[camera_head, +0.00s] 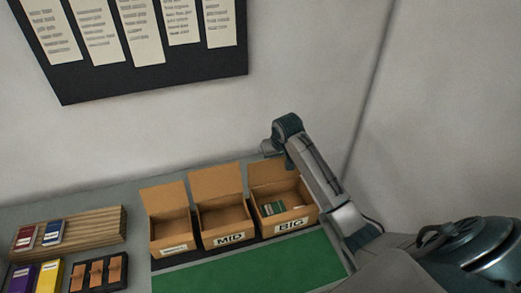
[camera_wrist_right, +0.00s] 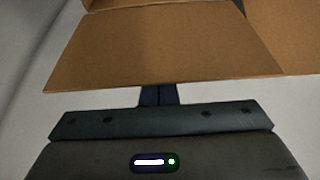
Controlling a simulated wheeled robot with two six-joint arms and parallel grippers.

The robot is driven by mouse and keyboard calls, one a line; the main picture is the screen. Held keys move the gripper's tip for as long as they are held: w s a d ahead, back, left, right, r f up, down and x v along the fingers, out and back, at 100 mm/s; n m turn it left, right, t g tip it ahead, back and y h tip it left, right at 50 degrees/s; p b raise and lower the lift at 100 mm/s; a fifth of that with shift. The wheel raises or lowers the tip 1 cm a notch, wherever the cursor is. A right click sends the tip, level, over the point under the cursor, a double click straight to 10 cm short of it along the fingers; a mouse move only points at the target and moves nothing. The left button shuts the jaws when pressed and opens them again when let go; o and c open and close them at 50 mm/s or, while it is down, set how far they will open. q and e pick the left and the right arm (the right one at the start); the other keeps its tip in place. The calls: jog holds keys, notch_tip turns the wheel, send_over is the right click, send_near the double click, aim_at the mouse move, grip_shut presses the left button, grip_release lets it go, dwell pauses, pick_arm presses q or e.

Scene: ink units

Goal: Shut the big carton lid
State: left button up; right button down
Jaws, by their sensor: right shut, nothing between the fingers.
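The big carton (camera_head: 290,224), marked BIG, stands at the right of a row of three cartons. Its lid (camera_head: 268,172) stands up open at the back, and green and pale items show inside. My right gripper (camera_head: 267,149) is at the lid's upper edge, on its far side, with its tips hard to make out. In the right wrist view a brown flap, which looks like this lid (camera_wrist_right: 165,48), spans the middle. The shut, empty fingers (camera_wrist_right: 158,95) reach its near edge, and the flap hides their tips. I cannot tell whether they touch. My left gripper is out of view.
The MID carton (camera_head: 228,238) and a smaller carton (camera_head: 174,247) stand to the left, lids up. A green mat (camera_head: 250,268) lies clear in front. A wooden rack (camera_head: 95,228) and coloured boxes (camera_head: 50,276) are at left. The wall is close behind.

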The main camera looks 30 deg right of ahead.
jog(key=shift+s+a, duration=0.2)
jog(key=shift+s, duration=0.75)
jog(key=shift+w, duration=0.15)
notch_tip(320, 180, up, 7)
jog(key=w, duration=0.1)
jog(key=shift+d, duration=0.15)
dwell(0.7)
